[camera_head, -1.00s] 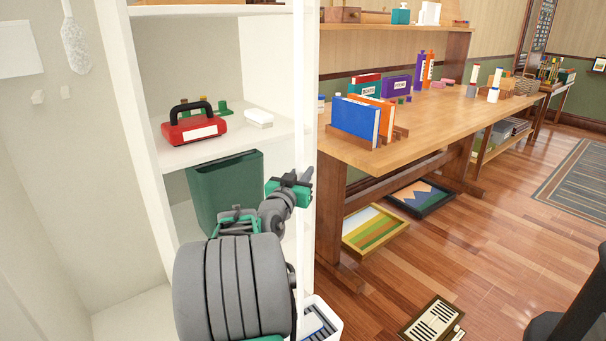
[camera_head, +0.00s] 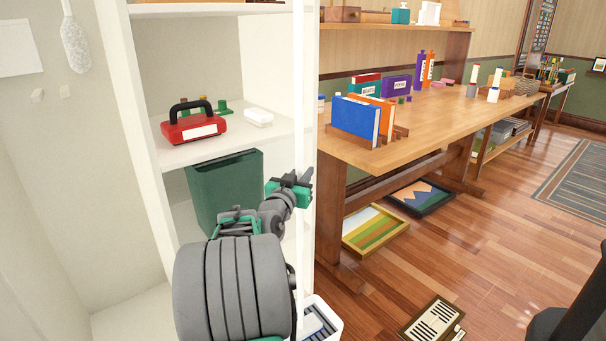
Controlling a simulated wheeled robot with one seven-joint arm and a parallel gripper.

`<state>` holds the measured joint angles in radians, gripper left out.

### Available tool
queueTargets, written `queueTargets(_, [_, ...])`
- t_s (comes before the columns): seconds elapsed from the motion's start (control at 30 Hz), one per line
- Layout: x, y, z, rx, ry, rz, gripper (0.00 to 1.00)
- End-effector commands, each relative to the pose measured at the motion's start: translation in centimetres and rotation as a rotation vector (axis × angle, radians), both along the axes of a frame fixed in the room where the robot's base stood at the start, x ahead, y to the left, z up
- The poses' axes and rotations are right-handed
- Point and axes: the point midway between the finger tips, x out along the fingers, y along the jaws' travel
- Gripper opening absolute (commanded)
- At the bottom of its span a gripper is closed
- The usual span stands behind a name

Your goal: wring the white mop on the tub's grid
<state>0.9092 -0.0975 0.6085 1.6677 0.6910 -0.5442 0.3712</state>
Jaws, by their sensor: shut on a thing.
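My gripper (camera_head: 302,182) is at the end of my grey and green arm, in front of the white cupboard's right upright. It is shut on what appears to be the white mop's pale handle, which is hard to tell from the upright behind it. The white tub (camera_head: 338,322) stands on the floor at the bottom, with a dark striped grid. A white piece (camera_head: 312,324), likely the mop's head, shows at the grid. My arm hides the tub's left part, so I cannot tell how firmly it touches.
The cupboard holds a red toolbox (camera_head: 194,127), a white box (camera_head: 259,117) and a dark green bin (camera_head: 226,190). A long wooden table (camera_head: 430,115) stands to the right. Open floor lies farther right.

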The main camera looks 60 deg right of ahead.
Motion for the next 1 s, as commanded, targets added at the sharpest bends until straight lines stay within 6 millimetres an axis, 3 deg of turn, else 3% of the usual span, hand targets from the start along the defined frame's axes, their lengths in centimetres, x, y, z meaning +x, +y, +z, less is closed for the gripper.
queueTargets(1.0, [0.0, 0.0, -0.8, -0.003, -0.001, 0.0, 0.0])
